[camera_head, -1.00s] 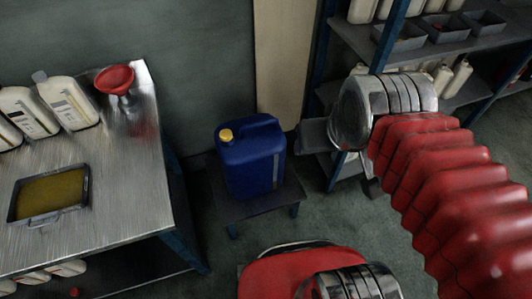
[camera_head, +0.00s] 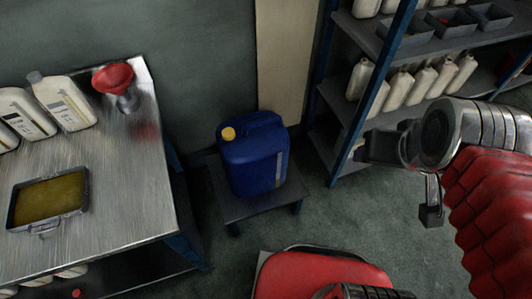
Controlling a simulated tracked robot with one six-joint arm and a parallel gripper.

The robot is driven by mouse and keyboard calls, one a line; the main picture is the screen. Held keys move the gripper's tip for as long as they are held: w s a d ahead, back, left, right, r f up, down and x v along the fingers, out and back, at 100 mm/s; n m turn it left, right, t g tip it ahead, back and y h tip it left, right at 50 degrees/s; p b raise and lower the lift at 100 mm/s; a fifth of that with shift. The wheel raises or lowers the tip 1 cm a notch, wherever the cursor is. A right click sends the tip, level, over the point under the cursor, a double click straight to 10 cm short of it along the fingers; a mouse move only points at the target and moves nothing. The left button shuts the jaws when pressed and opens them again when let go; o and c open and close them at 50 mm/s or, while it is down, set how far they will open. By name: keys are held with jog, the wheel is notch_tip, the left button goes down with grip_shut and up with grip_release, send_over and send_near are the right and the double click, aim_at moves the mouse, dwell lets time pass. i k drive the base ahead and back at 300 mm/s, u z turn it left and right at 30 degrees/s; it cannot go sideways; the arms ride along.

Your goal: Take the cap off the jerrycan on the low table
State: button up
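The blue jerrycan (camera_head: 254,160) stands upright on the low table (camera_head: 228,207), a small dark stand on the floor near the wall. Its yellow cap (camera_head: 228,134) sits on the spout at the can's upper left. My gripper (camera_head: 431,208) is at the right, well apart from the can and cap, below the metal joint of my arm.
A metal workbench (camera_head: 110,175) at left carries white bottles (camera_head: 66,102), a red funnel (camera_head: 114,80) and a tray of yellowish oil (camera_head: 48,200). A blue-framed shelf (camera_head: 350,135) with bottles and bins stands behind my arm. Floor between the low table and my arm is clear.

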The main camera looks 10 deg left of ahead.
aim_at(228, 134)
jog(key=z, duration=0.2)
jog(key=k, duration=0.6)
jog(key=u, duration=0.9)
jog(key=i, duration=1)
jog(key=z, duration=0.05)
jog(key=k, duration=0.5)
jog(key=u, duration=0.65)
